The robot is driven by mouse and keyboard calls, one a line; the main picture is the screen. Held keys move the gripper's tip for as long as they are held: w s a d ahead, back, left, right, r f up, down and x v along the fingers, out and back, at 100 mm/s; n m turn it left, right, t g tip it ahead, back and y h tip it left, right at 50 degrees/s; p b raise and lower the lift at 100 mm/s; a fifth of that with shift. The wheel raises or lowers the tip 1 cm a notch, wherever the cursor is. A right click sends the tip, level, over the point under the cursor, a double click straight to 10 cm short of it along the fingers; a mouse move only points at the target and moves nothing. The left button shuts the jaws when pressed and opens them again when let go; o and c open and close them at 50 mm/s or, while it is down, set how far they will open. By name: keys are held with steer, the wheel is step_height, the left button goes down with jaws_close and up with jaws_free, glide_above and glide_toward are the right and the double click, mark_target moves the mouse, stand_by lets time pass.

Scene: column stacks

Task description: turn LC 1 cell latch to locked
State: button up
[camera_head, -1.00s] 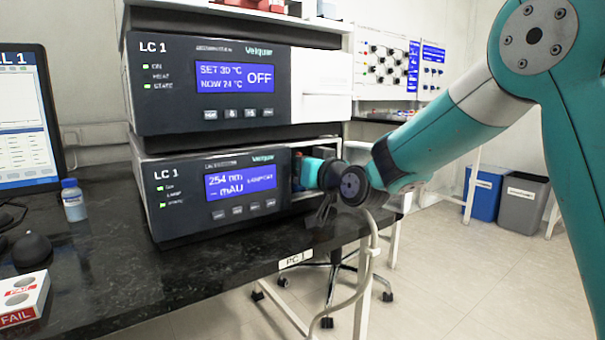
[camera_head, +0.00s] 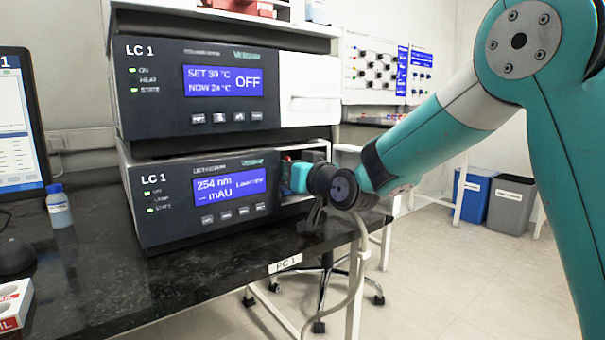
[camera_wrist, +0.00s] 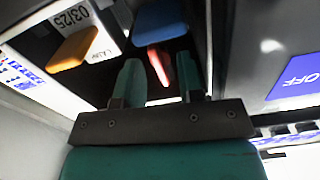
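The lower LC 1 module (camera_head: 200,192), reading 254 nm, has an open bay at its right end. My gripper reaches into this bay from the right; its teal body (camera_head: 297,178) shows there, but its fingertips are hidden in the head view. In the wrist view my gripper (camera_wrist: 159,68) is open, its two teal fingers apart. A slim red lever-like piece (camera_wrist: 158,66) shows in the gap between them, apparently beyond the tips; I cannot tell whether it is touched. It may be the cell latch. An orange block (camera_wrist: 74,48) and a blue block (camera_wrist: 160,22) are nearby.
The upper LC 1 module (camera_head: 190,90), reading OFF, sits just above the bay. A white label marked 03/25 (camera_wrist: 72,16) is beside the orange block. A small bottle (camera_head: 59,206) and a monitor stand at left.

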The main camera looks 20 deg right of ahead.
steer(key=b+v, duration=0.2)
steer(key=v, duration=1.5)
steer(key=shift+s, duration=0.15)
steer(key=shift+a, duration=0.1)
steer(key=s+a+f+n+g+y, duration=0.3)
steer(key=s+a+f+g, duration=0.15)
steer(key=a, duration=0.25)
steer(key=s+a+f+n+g+h, duration=0.1)
steer(key=s+a+f+g+h, duration=0.1)
steer(key=s+f+g, duration=0.5)
steer(key=s+a+f+n+g+h, duration=0.15)
steer(key=s+g, duration=0.35)
steer(key=s, duration=0.5)
step_height(320, 180, up, 35)
steer(key=s+p, duration=0.1)
steer(key=p, duration=3.4)
steer(key=shift+d+m+g+h, duration=0.35)
steer(key=shift+h, duration=0.1)
steer(key=shift+d, duration=0.1)
